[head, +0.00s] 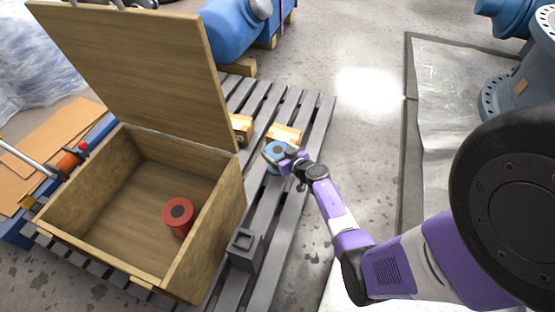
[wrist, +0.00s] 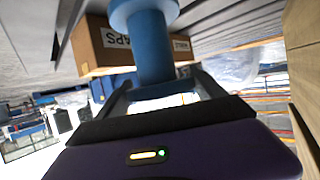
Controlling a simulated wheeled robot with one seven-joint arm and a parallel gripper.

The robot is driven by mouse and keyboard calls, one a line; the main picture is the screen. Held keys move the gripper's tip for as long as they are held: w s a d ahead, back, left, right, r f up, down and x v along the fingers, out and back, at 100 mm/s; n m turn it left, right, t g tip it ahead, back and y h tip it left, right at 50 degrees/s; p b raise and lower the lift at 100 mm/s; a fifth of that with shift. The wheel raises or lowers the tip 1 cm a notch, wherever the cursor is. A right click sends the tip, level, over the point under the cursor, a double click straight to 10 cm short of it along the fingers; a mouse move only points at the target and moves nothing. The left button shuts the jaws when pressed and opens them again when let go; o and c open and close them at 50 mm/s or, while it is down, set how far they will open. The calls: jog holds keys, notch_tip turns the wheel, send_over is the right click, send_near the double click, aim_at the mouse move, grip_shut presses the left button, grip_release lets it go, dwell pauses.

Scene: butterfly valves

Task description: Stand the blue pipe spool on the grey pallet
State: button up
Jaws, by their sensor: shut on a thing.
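The blue pipe spool (head: 274,151) is in my gripper (head: 283,160), above the grey pallet (head: 318,118). The picture there is upside down, with the grey pallet slats (wrist: 225,15) at the top. One spool flange is near the slats; I cannot tell whether it touches. The spool looks about upright. My gripper hides part of it in the head view.
An open wooden crate (head: 65,215) with a red spool (head: 178,212) inside stands left. Cardboard boxes (head: 284,135) (head: 241,128) lie just behind the blue spool. A grey block (head: 246,248) stands on the pallet's near part. Blue machinery (head: 232,28) stands behind.

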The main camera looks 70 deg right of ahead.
jog(key=shift+f+b, duration=1.25)
jog(key=shift+f, duration=0.35)
jog(key=shift+f, duration=0.1)
jog(key=o, duration=2.1)
jog(key=shift+c, duration=0.2)
